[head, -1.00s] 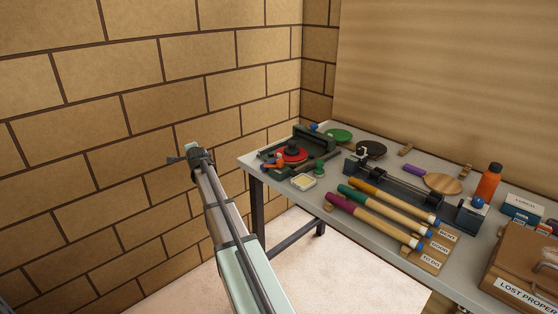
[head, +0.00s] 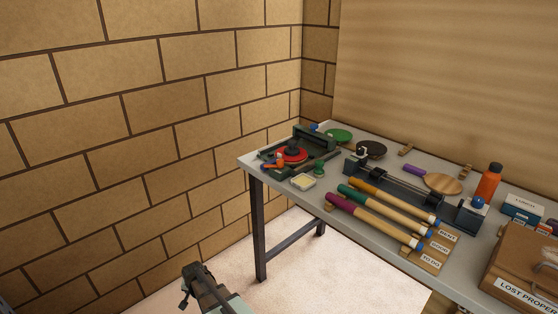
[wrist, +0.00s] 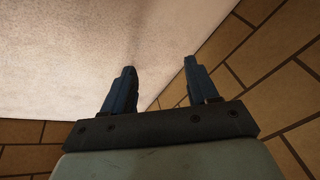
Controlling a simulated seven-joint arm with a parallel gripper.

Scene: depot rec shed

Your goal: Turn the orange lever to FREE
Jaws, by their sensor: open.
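My gripper (head: 187,289) is low at the bottom of the head view, left of the table and well away from the lever. In the wrist view my gripper (wrist: 160,82) is open, its two dark blue fingers apart with nothing between them. The lever does not show in the wrist view.
The grey table (head: 330,222) also holds several wooden-handled tools (head: 380,215), a dark clamp-like rail (head: 405,185), an orange bottle (head: 489,181) and a brown Lost Property case (head: 525,265). A brick wall (head: 150,130) stands at left. The floor beside the table is clear.

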